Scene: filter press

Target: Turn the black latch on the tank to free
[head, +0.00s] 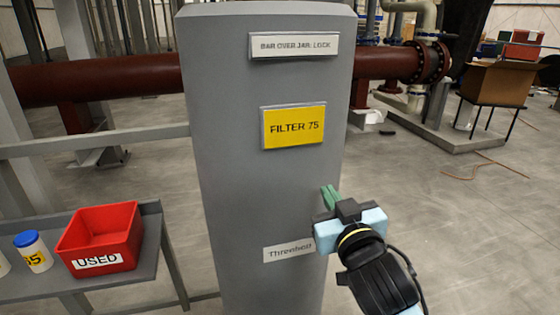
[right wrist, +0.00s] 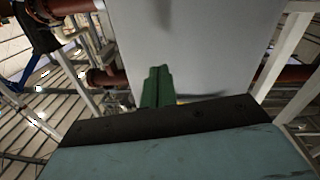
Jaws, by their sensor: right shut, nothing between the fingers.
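The grey tank or column (head: 230,130) stands upright in the middle of the head view. It carries a white sign "BAR OVER JAW: LOCK" (head: 293,46), a yellow "FILTER 75" plate (head: 293,127) and a lower white label (head: 289,249). I see no black latch in either view. My right gripper (head: 329,196) is at the column's right side, below the yellow plate. Its green fingers are together and empty; they also show in the right wrist view (right wrist: 157,85), in front of the grey surface (right wrist: 200,45). Whether they touch it I cannot tell. My left gripper is not in view.
A red "USED" bin (head: 100,238) and a white jar with a blue lid (head: 33,252) stand on a grey shelf (head: 150,250) at the lower left. A dark red pipe (head: 100,78) runs behind the column. The floor at right is mostly clear.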

